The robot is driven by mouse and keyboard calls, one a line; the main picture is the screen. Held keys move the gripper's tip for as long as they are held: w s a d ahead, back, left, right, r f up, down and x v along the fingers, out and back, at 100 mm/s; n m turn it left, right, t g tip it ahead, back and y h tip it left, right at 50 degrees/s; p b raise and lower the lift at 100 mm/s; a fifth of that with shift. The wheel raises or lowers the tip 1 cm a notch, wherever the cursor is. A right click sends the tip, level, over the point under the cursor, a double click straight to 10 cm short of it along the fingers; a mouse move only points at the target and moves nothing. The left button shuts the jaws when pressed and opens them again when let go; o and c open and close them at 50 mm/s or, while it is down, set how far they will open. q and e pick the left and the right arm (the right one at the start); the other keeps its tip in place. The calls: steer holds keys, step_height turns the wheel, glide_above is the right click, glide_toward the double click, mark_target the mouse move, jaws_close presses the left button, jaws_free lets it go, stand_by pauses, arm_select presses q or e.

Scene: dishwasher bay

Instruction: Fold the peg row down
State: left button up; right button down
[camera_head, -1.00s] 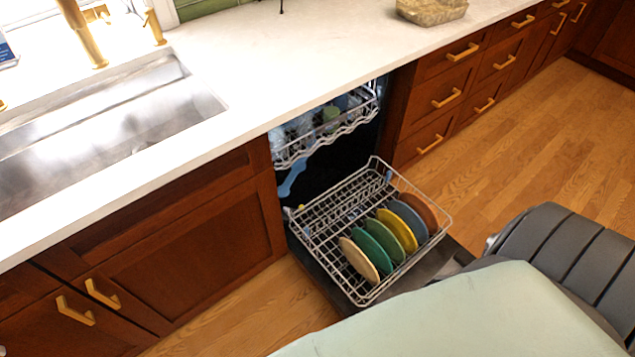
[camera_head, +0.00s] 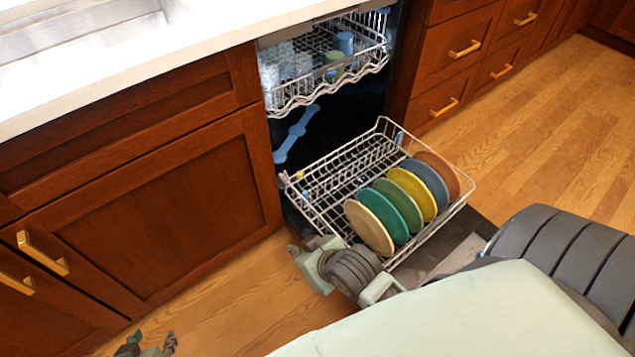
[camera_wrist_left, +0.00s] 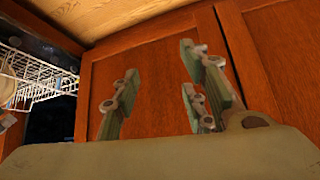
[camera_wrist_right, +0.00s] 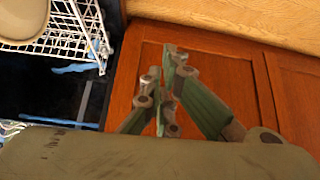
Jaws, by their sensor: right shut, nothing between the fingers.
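The lower dishwasher rack (camera_head: 305,203) is pulled out over the open door, with several plates standing in its front right part. Wire pegs (camera_head: 345,180) show in its emptier back left part; I cannot tell which form the folding row or its exact tilt. My left gripper (camera_head: 146,350) is low at the bottom left edge, well left of the rack, its fingers apart and empty. It also shows in the left wrist view (camera_wrist_left: 160,65), before a cabinet door. In the right wrist view my right gripper (camera_wrist_right: 162,66) is shut and empty before the cabinet, beside the rack.
The upper rack (camera_head: 325,85) holds cups and glasses above the lower one. The cabinet front (camera_head: 150,210) borders the dishwasher at left, with gold handles (camera_head: 42,252). The wooden floor (camera_head: 225,290) is clear in front. My arm link is close to the rack's front left corner.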

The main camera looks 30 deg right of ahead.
arm_select(q)
steer(key=shift+t, duration=0.6)
steer(key=r+b, duration=0.3)
steer(key=r, duration=0.2)
steer(key=shift+s+r, duration=0.2)
arm_select(e)
steer(key=w+d+f+m+g, duration=0.1)
steer(key=w+d+f+m, duration=0.1)
steer(key=w+d+m, duration=0.5)
steer(key=w+d+f+m+g, duration=0.2)
steer(key=w+d+f+m, duration=0.1)
steer(key=w+d+m, duration=0.5)
steer(key=d+m, duration=0.3)
steer(key=d, duration=0.2)
steer(key=shift+m+h, duration=0.3)
steer(key=shift+m, duration=0.1)
arm_select(q)
steer(key=shift+w, duration=0.1)
